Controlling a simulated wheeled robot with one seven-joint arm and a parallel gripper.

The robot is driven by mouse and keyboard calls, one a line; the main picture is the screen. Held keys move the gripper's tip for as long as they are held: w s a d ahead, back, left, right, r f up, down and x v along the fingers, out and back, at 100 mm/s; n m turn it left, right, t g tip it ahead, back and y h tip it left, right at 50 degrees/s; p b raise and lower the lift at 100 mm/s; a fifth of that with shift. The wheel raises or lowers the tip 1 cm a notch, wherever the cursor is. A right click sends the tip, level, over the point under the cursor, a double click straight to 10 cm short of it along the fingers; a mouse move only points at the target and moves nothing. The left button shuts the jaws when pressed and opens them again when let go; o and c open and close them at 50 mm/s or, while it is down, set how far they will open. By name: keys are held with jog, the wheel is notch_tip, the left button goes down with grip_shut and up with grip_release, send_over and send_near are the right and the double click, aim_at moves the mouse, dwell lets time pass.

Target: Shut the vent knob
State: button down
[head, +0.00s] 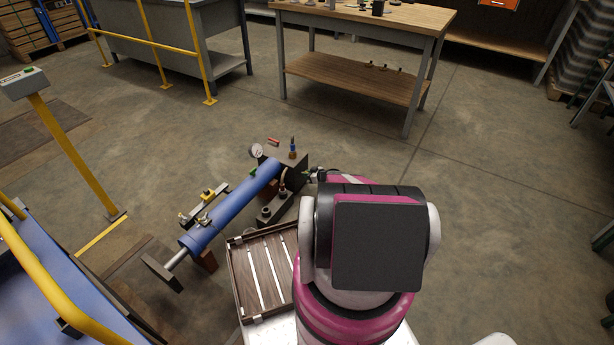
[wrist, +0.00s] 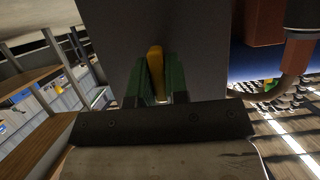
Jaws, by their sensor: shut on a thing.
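In the wrist view my gripper (wrist: 157,92) has its two green-faced fingers closed on a narrow yellow piece (wrist: 156,68), which looks like the vent knob. The piece stands upright between the fingers, against a grey block face (wrist: 203,55). In the head view my gripper (head: 313,176) is at the right side of the dark block (head: 294,172) at the end of a blue cylinder (head: 232,205). The yellow piece is hidden there by the block and my arm.
A pressure gauge (head: 256,151) and a fitting with a blue band (head: 292,152) stand on the block. A slatted wooden tray (head: 232,279) lies in front.

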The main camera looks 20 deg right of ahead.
jog(key=m+g+y, duration=0.1)
jog(key=m+y, duration=0.1)
jog(key=m, duration=0.1)
jog(key=shift+w+d+f, duration=0.1)
jog(key=shift+d, duration=0.05)
jog(key=m+g+y, duration=0.1)
jog(key=m, duration=0.2)
jog(key=shift+y, duration=0.4)
jog(key=m+y, duration=0.1)
jog(key=m, duration=0.2)
jog(key=shift+d+f+m+y, duration=0.1)
jog(key=shift+f+m+y, duration=0.05)
jog(key=shift+m+y, duration=1.05)
jog(key=shift+m, duration=0.9)
jog(key=c, duration=1.2)
grip_release()
jog(key=shift+o, duration=0.2)
